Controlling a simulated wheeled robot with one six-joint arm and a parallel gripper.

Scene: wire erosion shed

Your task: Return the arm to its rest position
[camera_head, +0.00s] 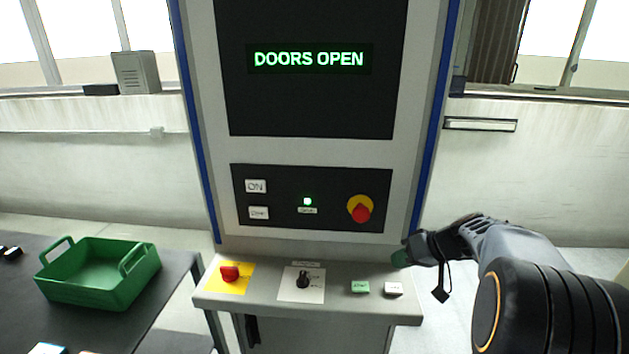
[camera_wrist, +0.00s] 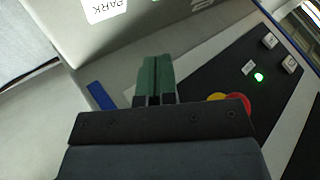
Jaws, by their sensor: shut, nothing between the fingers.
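My gripper (camera_head: 402,257) is at the right of the machine's console in the head view, with my arm reaching in from the right edge. In the wrist view its two green fingers (camera_wrist: 155,80) are together, with nothing between them. The fingertips are close to the right end of the console shelf (camera_head: 330,308); whether they touch it cannot be told. The machine's screen (camera_head: 309,58) reads "DOORS OPEN".
The shelf carries a red button (camera_head: 230,272), a black rotary switch (camera_head: 303,281), a green button (camera_head: 360,287) and a white button (camera_head: 393,288). A red emergency stop (camera_head: 360,209) is on the panel above. A green crate (camera_head: 98,291) stands on the dark table (camera_head: 177,284) at left.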

